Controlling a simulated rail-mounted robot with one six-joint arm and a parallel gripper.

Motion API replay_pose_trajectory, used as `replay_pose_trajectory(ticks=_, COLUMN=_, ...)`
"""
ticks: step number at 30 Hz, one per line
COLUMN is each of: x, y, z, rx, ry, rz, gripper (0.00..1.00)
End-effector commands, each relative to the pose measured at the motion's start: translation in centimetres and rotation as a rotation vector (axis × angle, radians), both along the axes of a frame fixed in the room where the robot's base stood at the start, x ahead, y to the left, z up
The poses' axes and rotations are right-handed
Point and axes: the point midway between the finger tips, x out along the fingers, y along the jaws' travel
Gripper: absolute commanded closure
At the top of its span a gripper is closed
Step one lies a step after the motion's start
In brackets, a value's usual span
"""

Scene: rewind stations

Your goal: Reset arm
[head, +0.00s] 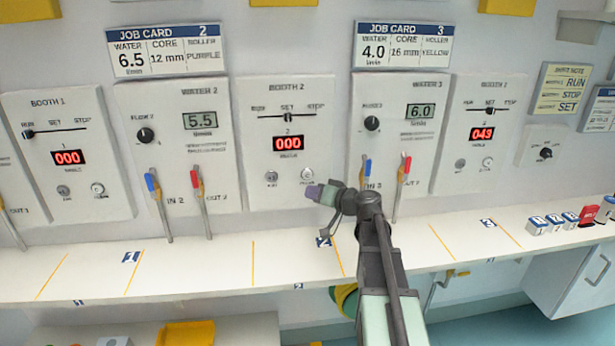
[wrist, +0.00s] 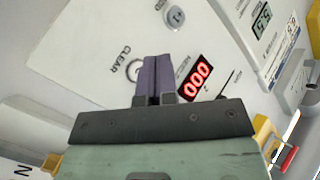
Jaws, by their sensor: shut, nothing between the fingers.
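My gripper (head: 314,192) is shut and empty, its purple fingers close together. It is in front of the lower part of the middle booth panel (head: 257,100), just below the CLEAR button (head: 307,174). The wrist view shows the fingers (wrist: 155,75) over that panel, partly covering the CLEAR button (wrist: 134,70). Whether they touch the panel cannot be told. The panel's red display (head: 288,144) reads 000, and its slider (head: 288,117) is at SET. The +1 button (head: 271,176) is left of CLEAR. My arm reaches up from the lower right.
The Water 2 panel (head: 165,100) reads 5.5, with blue (head: 155,190) and red (head: 203,195) levers below. The Water 3 panel (head: 395,85) reads 6.0; its levers stand close to my arm. A white shelf (head: 200,265) runs below the panels, mostly clear, with small blocks (head: 555,220) at right.

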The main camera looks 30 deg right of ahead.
Motion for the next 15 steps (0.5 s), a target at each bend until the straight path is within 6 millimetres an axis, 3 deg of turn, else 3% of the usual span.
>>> replay_pose_trajectory(ticks=11, x=-0.1, y=0.2, z=-0.1, rx=0.037, ry=0.024, rz=0.004, gripper=1.0)
replay_pose_trajectory(ticks=13, x=-1.0, y=0.9, z=-1.4, rx=0.058, ry=0.129, rz=0.036, gripper=1.0)
replay_pose_trajectory(ticks=15, x=-3.5, y=2.2, z=-4.1, rx=0.031, ry=0.311, rz=0.069, gripper=1.0)
